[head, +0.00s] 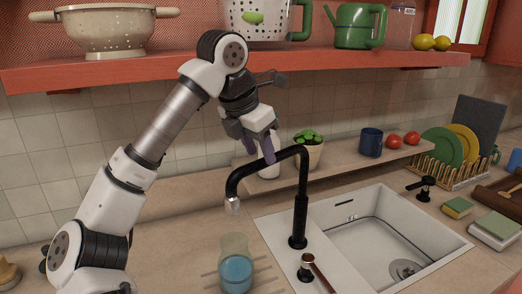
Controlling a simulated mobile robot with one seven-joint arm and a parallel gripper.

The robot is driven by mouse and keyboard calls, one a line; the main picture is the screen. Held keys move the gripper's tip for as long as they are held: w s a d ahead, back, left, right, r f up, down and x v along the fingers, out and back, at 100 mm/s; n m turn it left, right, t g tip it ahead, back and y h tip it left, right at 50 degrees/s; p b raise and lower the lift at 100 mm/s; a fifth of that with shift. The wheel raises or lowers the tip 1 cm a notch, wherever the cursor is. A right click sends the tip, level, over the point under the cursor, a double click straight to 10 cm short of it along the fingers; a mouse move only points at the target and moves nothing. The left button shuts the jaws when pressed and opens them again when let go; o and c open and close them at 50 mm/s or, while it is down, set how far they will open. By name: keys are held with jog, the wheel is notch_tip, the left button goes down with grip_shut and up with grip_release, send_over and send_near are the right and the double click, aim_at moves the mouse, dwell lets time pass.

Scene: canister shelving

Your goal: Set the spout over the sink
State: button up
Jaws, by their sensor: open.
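The black spout (272,158) rises from its base on the near left rim of the sink and arches to the left. Its metal tip (232,204) hangs over the counter, left of the sink basin. The white sink (360,246) lies to the right of the spout. My gripper (261,150) is open, pointing down, and overlaps the spout's arch in the picture. I cannot tell whether its fingers touch the spout.
A jar with blue liquid (236,268) stands on the counter below the spout's tip. A potted plant (309,152) and a blue mug (371,142) stand on the ledge behind. A red shelf (160,65) runs above. A dish rack (450,172) is at right.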

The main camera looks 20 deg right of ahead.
jog(key=shift+x, duration=1)
grip_shut()
